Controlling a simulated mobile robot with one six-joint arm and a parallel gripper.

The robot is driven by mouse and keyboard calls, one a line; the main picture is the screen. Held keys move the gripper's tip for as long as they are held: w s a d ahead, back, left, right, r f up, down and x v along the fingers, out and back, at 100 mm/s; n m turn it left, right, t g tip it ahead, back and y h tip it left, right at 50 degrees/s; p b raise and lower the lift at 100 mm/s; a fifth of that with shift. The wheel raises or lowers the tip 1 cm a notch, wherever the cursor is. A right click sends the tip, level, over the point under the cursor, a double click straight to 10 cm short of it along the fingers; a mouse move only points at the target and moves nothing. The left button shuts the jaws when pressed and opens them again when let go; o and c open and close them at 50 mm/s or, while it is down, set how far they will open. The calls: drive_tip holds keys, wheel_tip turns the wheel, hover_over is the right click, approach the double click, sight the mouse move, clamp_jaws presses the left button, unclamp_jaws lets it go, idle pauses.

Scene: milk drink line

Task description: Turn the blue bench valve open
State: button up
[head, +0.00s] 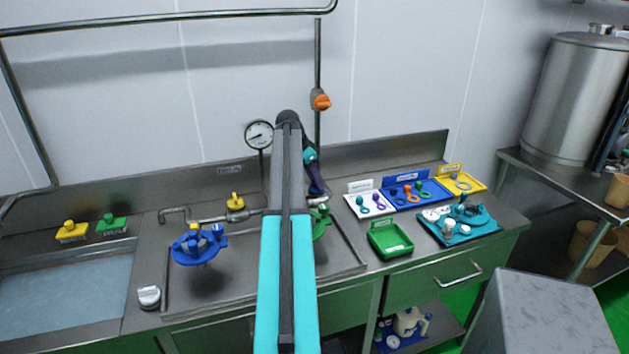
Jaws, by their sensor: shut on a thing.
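My arm reaches up the middle of the head view, and its wrist bends down behind to the bench pipe. My gripper (318,193) is small and partly hidden there, shut at a dark blue piece (316,183) that looks like the blue bench valve's handle. The fingertips and the handle's exact angle cannot be made out. A yellow valve (236,202) sits on the same pipe (205,215), left of my arm. An orange valve (320,101) is on the upright pipe above my wrist.
A blue fixture (199,244) and a partly hidden green one (321,222) stand on the bench either side of my arm. A gauge (259,135) rises behind. A green tray (390,240) and teal tray (460,226) lie right; a sink (60,300) is left.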

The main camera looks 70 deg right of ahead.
drive_tip(key=n, duration=0.1)
drive_tip(key=n+t, duration=0.1)
drive_tip(key=n, duration=0.2)
drive_tip(key=shift+s+a+h, duration=0.2)
drive_tip(key=shift+s+h, duration=0.05)
drive_tip(key=shift+h, duration=0.15)
drive_tip(key=n+t, duration=0.1)
drive_tip(key=n, duration=0.3)
drive_tip(key=shift+s+t, duration=0.15)
drive_tip(key=shift+t, duration=0.25)
drive_tip(key=n+t, duration=0.1)
drive_tip(key=n, duration=0.3)
drive_tip(key=shift+s+d, duration=0.1)
drive_tip(key=shift+s, duration=0.05)
drive_tip(key=shift+s+n+t+y, duration=0.15)
drive_tip(key=shift+n+t, duration=0.35)
drive_tip(key=shift+n, duration=0.55)
drive_tip(key=shift+w+n+t+y, duration=0.15)
drive_tip(key=shift+n+t, duration=0.35)
drive_tip(key=shift+n, duration=0.55)
drive_tip(key=shift+s, duration=0.1)
drive_tip(key=o, duration=1)
drive_tip(key=shift+o, duration=0.4)
